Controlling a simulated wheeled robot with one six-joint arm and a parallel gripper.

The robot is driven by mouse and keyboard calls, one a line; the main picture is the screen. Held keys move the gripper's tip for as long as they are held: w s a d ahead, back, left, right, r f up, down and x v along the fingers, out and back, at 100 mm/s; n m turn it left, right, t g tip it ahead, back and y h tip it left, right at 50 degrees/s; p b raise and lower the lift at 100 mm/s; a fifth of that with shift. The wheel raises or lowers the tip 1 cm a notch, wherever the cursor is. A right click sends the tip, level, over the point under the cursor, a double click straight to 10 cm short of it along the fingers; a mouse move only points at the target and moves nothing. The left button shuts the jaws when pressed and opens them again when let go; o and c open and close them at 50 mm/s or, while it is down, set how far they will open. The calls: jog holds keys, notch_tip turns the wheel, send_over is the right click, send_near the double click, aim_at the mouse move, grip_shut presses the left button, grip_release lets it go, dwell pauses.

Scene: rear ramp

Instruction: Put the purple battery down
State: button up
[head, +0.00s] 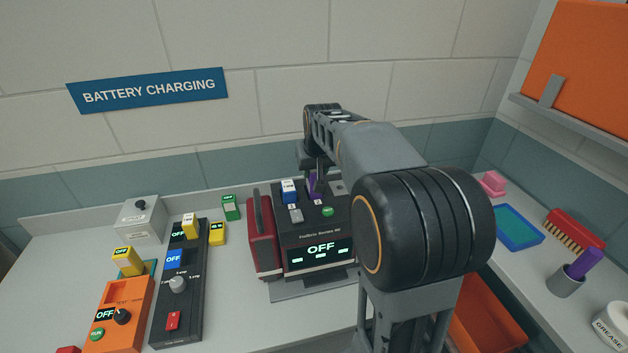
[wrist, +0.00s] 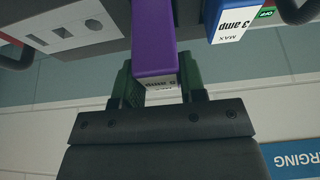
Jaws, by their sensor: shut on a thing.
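The purple battery (head: 314,185) is at the top right of the dark charger (head: 318,228), beside a blue battery (head: 289,190). In the wrist view the purple battery (wrist: 154,42) stands between the green fingers of my gripper (wrist: 157,84), which is shut on it. Its white label end faces my palm. In the head view my arm hides most of the fingers. Whether the battery's lower end is seated in the charger or just above it, I cannot tell. The charger's display reads OFF.
A dark red block (head: 263,235) stands at the charger's left. An orange charger (head: 118,315) and a long black charger (head: 180,290) holding batteries are further left. A green battery (head: 231,207) and a grey box (head: 140,220) are behind. An orange bin (head: 488,318) is at lower right.

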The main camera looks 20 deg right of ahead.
jog(key=f, duration=0.1)
jog(key=f+b, duration=0.1)
jog(key=shift+w+f, duration=0.2)
jog(key=shift+f, duration=0.1)
jog(key=shift+s+a+f+b, duration=0.15)
jog(key=shift+f+b, duration=0.15)
jog(key=shift+b, duration=0.15)
jog(key=shift+f+b, duration=0.45)
jog(key=shift+f, duration=0.15)
jog(key=o, duration=1.2)
jog(key=shift+c, duration=0.2)
